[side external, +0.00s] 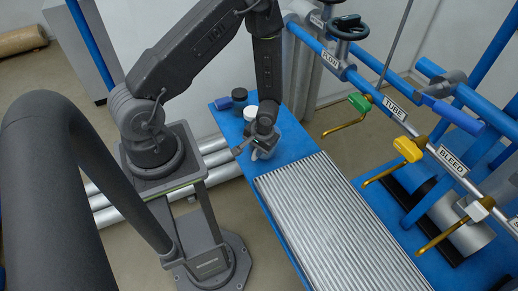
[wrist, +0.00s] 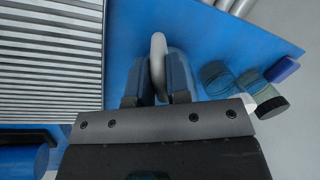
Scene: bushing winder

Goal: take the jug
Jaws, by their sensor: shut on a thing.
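The jug (side external: 264,153) is a pale vessel at the near part of the blue bench, mostly hidden behind my gripper (side external: 262,140) in the side view. In the wrist view a pale, rounded upright part of the jug (wrist: 158,55), which looks like its handle, stands between the two blue-grey fingers of my gripper (wrist: 160,85). The fingers are shut on it from both sides. The rest of the jug's body is hidden in the wrist view. I cannot tell whether the jug touches the bench.
A dark-lidded jar (side external: 240,101), a white-lidded container (side external: 250,113) and a small blue item (side external: 222,103) stand close behind. A ribbed grey panel (side external: 335,225) covers much of the blue bench (side external: 298,145). Blue pipes with valve handles (side external: 408,149) rise at the right.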

